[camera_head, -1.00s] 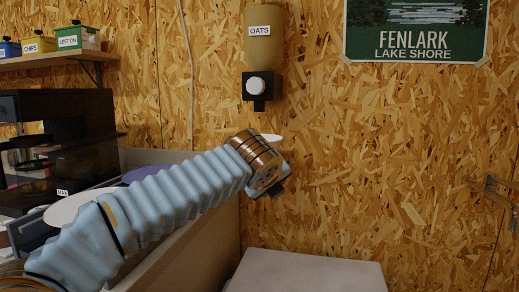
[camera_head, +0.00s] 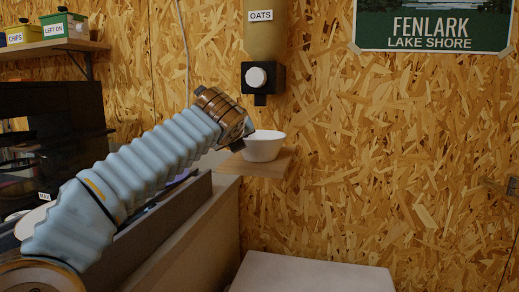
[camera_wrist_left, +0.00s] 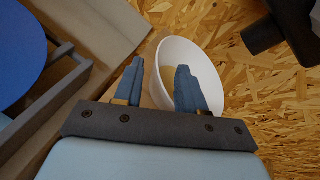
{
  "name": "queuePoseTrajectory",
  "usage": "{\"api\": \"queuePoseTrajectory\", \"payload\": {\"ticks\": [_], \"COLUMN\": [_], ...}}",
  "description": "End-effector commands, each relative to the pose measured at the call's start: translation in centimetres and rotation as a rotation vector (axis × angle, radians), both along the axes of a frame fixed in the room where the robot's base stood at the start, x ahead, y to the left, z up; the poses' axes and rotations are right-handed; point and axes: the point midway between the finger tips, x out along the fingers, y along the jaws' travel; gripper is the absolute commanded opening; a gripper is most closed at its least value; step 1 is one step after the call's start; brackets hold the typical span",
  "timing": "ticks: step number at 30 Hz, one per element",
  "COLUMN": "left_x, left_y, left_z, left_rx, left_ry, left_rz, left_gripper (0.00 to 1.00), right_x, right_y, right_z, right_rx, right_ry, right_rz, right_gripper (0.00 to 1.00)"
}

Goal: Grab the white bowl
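The white bowl (camera_head: 263,147) stands upright on a small wooden wall shelf (camera_head: 272,164), under the oats dispenser. My left gripper (camera_head: 246,139) is at the bowl's left side, near the rim. In the left wrist view my left gripper (camera_wrist_left: 158,82) is open. Its right finger is over the inside of the bowl (camera_wrist_left: 188,54) and its left finger is outside, with the bowl's wall between them. I cannot tell whether either finger touches it. A tan patch shows inside the bowl. My right gripper is in no view.
The oats dispenser (camera_head: 263,76) hangs on the wall just above the bowl. A pale flat surface (camera_head: 310,275) is in front. A blue round thing (camera_wrist_left: 18,50) is left in the wrist view.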

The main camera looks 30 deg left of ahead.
Motion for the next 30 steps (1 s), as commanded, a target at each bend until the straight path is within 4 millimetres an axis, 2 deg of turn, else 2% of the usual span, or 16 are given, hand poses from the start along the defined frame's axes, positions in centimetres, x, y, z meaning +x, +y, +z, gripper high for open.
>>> {"api": "queuePoseTrajectory", "payload": {"ticks": [7,14,15,23,30], "left_x": [3.3,3.8,3.8,3.8,3.8], "left_y": [1.7,1.9,1.9,1.9,1.9], "left_z": [-1.1,-1.4,-1.4,-1.4,-1.3], "left_rx": [-0.001,-0.001,-0.001,-0.001,-0.001], "left_ry": [0.002,0.000,0.000,0.001,0.000], "left_rz": [0.002,0.000,0.000,0.001,0.000], "left_gripper": [0.40,0.40,0.38,0.00,0.00], "right_x": [0.0,0.0,0.0,0.0,0.0], "right_y": [0.0,0.0,0.0,0.0,0.0], "right_z": [0.7,0.7,0.7,0.7,0.7], "right_rx": [0.001,0.001,0.001,0.001,0.001], "right_ry": [-0.001,0.000,0.000,0.000,0.000], "right_rz": [0.001,0.001,0.001,0.001,0.001], "right_gripper": [0.43,0.43,0.43,0.43,0.43]}}
